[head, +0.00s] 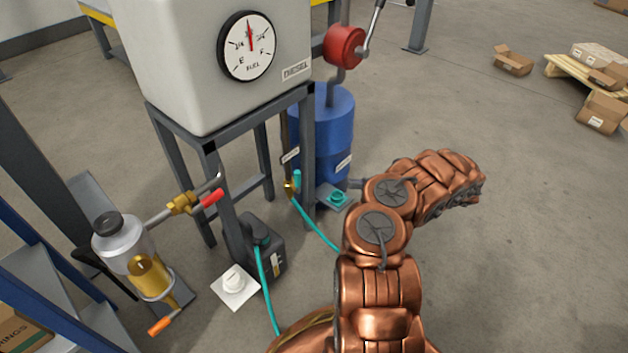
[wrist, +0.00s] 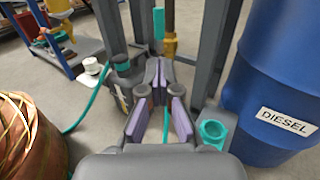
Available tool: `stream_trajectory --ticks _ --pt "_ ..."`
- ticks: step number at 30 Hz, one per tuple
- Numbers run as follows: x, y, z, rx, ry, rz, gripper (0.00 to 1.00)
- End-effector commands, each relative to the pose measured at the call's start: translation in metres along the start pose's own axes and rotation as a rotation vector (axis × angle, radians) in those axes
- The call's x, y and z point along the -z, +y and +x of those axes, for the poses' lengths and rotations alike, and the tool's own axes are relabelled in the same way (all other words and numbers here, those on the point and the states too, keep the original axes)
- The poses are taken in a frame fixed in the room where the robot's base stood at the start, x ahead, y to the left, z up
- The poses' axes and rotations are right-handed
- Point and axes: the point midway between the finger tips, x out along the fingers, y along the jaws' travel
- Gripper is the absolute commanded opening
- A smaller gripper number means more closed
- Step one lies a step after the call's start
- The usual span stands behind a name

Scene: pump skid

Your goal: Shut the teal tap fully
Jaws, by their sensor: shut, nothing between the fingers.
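The teal tap is a small teal lever (head: 297,181) on a brass valve body (head: 290,188), low on a thin vertical pipe beside the blue drum. In the wrist view the teal lever (wrist: 159,22) stands upright alongside the pipe, just left of it, above the brass body (wrist: 170,46). My gripper (wrist: 158,68) is shut and empty, its purple-padded fingers pointing toward the tap from below in the picture. I see no contact; the gap is hard to judge. In the head view my copper arm hides most or all of the gripper.
The grey stand (head: 306,155) carries the fuel tank (head: 170,60). The blue diesel drum (wrist: 275,85) is close on the right. A teal cup (wrist: 212,130) on a grey plate is near my gripper. A black can (head: 268,262) with a teal hose is left.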

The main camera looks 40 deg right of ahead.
Motion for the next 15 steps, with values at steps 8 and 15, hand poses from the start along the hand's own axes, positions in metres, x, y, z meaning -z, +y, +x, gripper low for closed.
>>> stream_trajectory --ticks 8,15 --pt "0.001 0.001 0.021 -0.002 -0.004 0.001 0.0" --pt "0.002 0.001 0.057 -0.002 -0.004 0.0 0.0"
